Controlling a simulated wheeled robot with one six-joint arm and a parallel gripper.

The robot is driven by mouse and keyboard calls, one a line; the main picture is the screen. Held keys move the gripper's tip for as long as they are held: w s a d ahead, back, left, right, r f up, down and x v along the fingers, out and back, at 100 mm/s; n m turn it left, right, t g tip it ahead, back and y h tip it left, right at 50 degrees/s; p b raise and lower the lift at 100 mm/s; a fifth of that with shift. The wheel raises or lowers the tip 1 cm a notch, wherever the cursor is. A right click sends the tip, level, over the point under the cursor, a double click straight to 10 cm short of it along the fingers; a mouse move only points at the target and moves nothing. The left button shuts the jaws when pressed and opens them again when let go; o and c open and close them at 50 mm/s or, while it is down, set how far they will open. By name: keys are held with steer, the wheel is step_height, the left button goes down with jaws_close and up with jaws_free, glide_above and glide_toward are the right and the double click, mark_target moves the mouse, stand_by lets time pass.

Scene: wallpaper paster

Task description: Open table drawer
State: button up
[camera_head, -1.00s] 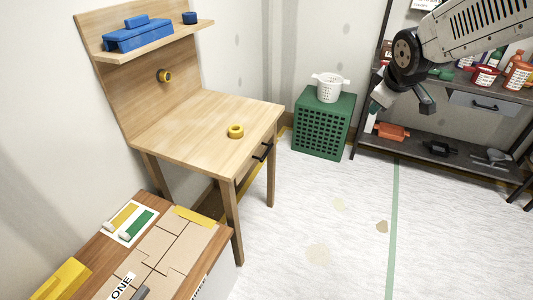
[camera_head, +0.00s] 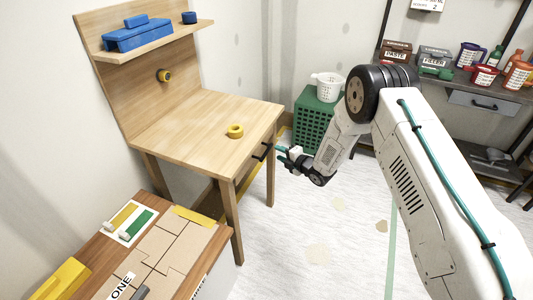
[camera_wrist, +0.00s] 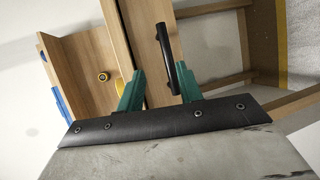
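The wooden table (camera_head: 205,128) has a drawer in its front edge with a black bar handle (camera_head: 263,152). The drawer appears shut. My gripper (camera_head: 281,154) is just to the right of the handle in the head view. In the wrist view the handle (camera_wrist: 166,58) stands upright between my two green fingers (camera_wrist: 158,90), nearer the right finger. The fingers are spread apart and are not closed on the handle. Part of the handle's lower end is close to the right fingertip; whether they touch I cannot tell.
A yellow tape roll (camera_head: 235,131) lies on the tabletop. A green crate (camera_head: 313,124) with a white basket (camera_head: 328,85) stands behind my arm. A low table (camera_head: 165,250) with cardboard pieces is at front left. Floor right of the table is open.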

mark_target(266, 152)
steer(key=shift+n+y, duration=0.3)
steer(key=w+a+f, duration=0.1)
steer(key=a, duration=0.1)
steer(key=w+a+f, duration=0.1)
steer(key=w+a, duration=0.1)
steer(key=w+a+f, duration=0.1)
steer(key=a, duration=0.1)
steer(key=shift+w+a+f, duration=0.15)
steer(key=shift+w+a, duration=0.05)
jaws_close()
